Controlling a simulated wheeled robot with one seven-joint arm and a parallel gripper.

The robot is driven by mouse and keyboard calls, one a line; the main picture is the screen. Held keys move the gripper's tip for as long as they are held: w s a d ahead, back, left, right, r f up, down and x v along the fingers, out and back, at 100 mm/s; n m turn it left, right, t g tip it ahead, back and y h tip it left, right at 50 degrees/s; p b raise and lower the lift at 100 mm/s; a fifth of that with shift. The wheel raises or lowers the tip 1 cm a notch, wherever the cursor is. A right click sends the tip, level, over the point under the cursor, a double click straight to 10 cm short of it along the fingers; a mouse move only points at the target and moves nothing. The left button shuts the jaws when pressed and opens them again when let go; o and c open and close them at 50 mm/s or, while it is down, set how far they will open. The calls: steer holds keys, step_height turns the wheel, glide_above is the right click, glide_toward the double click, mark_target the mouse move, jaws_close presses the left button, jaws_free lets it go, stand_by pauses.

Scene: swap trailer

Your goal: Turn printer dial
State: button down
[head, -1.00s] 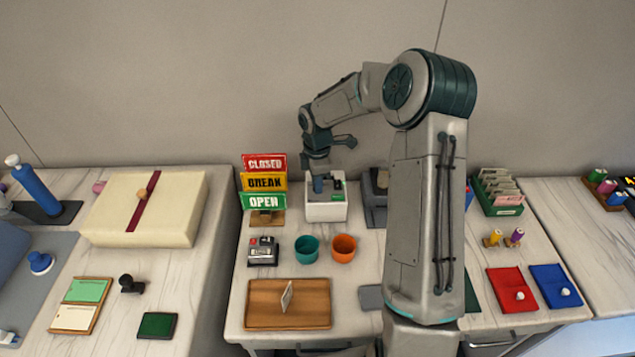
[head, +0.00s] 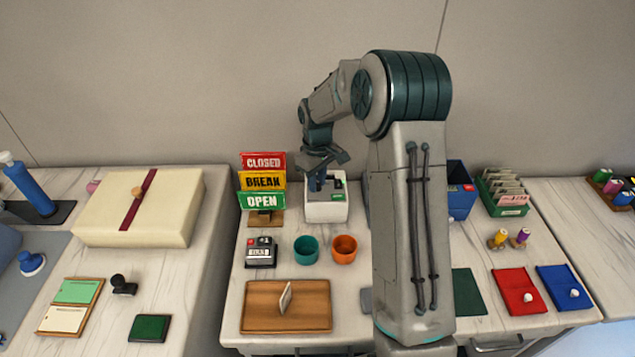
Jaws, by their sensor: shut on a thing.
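The printer looks to be the small white box (head: 327,211) with a dark and green top, at the back of the middle table, right of the sign stack. My gripper (head: 318,186) is over its left half, pointing down and shut on a small part at the top of the printer, apparently the dial. The fingers and wrist hide most of that part, so its angle cannot be told. The green piece on the printer's right side stays visible.
CLOSED, BREAK and OPEN signs (head: 262,181) stand close left of the printer. A teal cup (head: 306,250) and an orange cup (head: 344,249) are in front, with a small grey device (head: 261,252) and a wooden tray (head: 286,306) nearby.

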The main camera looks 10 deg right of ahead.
steer(key=m+b, duration=0.1)
steer(key=m, duration=0.4)
steer(key=shift+m, duration=0.3)
stand_by(0.4)
steer(key=c, duration=1.3)
jaws_free()
steer(key=shift+o, duration=0.2)
step_height(320, 180, up, 14)
